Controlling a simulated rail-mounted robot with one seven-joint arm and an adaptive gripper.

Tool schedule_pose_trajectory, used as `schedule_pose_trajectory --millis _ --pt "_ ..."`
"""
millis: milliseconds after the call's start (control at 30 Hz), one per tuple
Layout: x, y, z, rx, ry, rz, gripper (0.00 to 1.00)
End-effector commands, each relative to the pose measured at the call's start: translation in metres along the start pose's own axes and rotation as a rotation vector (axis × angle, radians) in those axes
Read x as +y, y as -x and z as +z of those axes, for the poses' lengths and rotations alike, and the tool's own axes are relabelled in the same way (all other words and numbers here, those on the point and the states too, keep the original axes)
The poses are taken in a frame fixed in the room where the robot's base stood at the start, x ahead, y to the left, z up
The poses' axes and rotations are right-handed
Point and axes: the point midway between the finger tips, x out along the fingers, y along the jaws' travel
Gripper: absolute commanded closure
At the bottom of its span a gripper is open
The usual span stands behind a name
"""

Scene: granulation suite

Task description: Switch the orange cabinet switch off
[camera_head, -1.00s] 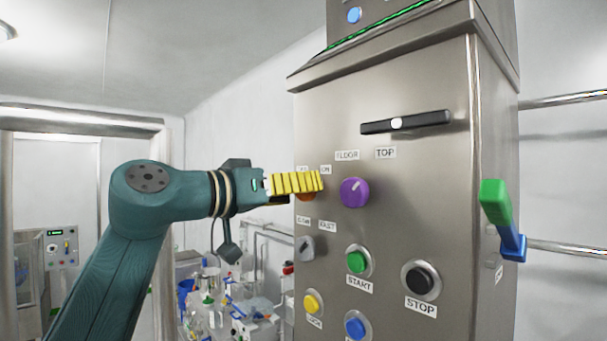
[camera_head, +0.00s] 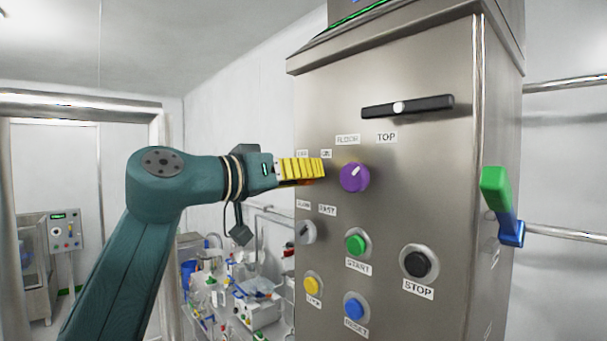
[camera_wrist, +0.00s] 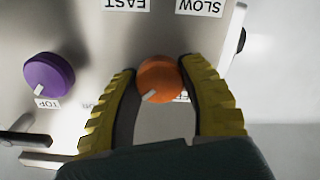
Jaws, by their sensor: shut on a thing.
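The orange switch (camera_wrist: 160,79) is a round knob with a pale pointer mark on the steel cabinet (camera_head: 440,190). In the wrist view it sits between the two yellow fingers of my gripper (camera_wrist: 158,80), which is shut on it. The pointer mark lies toward the lower left of the knob in that view. In the head view my gripper (camera_head: 318,170) is at the cabinet's left edge, and its fingers hide nearly all of the switch. The labels beside the knob are partly covered by the fingers.
A purple knob (camera_head: 354,177) sits close to the right of my fingers. Below are a grey selector (camera_head: 306,232), green START (camera_head: 356,243), black STOP (camera_head: 418,263), yellow (camera_head: 312,287) and blue (camera_head: 355,307) buttons. A green-and-blue lever (camera_head: 496,190) juts out at right.

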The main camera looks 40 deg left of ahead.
Motion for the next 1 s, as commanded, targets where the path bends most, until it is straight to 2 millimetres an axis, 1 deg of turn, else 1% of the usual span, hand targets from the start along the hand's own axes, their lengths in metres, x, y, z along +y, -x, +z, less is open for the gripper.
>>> schedule_pose_trajectory --millis 167,367,567,1000 --pt "-0.0002 -0.0004 0.0004 -0.001 0.035 0.0 0.93" --pt "0.0 -0.0006 -0.0001 0.0 0.137 0.001 0.94" --pt "-0.0003 -0.0008 0.0002 0.0 0.303 0.0 0.94" --pt "-0.0003 -0.0009 0.0001 0.0 0.723 0.0 0.94"
